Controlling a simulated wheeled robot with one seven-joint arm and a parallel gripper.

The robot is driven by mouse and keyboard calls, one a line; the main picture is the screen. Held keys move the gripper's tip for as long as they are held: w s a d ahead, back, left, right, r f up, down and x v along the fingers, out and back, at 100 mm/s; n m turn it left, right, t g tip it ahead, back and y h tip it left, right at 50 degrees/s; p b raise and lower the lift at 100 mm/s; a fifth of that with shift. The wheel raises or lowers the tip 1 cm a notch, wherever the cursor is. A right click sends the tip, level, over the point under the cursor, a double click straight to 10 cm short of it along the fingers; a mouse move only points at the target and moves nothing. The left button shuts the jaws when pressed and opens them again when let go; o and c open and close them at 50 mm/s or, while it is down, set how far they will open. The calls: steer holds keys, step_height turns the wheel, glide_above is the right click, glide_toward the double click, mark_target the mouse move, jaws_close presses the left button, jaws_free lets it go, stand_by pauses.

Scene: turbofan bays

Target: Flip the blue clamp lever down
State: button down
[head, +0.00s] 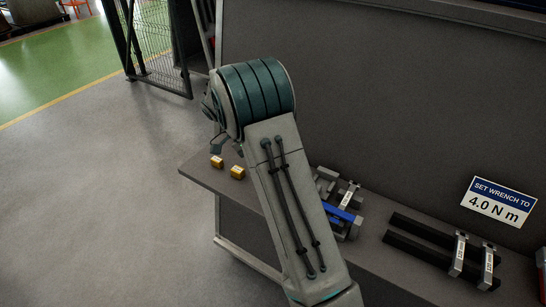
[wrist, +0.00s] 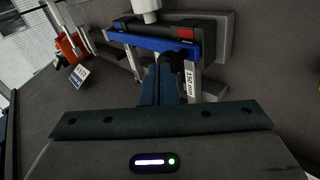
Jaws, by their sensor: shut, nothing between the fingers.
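The blue clamp lever (head: 342,213) lies across a grey clamp fixture (head: 325,185) on the bench, partly hidden behind my arm in the head view. In the wrist view the blue lever (wrist: 160,42) runs across the upper middle as a long bar, in front of a dark block with a blue mark at its left and a red mark at its right. My gripper (wrist: 160,68) is shut and empty. Its fingertips are just below the middle of the lever in the picture; I cannot tell whether they touch it. In the head view my arm hides the gripper.
Two small yellow blocks (head: 237,172) sit near the bench's left end. Dark rails with grey labelled clamps (head: 459,253) lie to the right. A sign reading "SET WRENCH TO 4.0 N m" (head: 498,202) is on the back panel. A red object (head: 541,260) is at the right edge.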

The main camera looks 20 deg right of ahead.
steer(key=shift+a+f+b, duration=0.25)
steer(key=shift+f+b, duration=0.1)
steer(key=shift+f, duration=0.85)
steer(key=p+v, duration=0.2)
steer(key=v, duration=1.1)
steer(key=shift+a+r, duration=0.1)
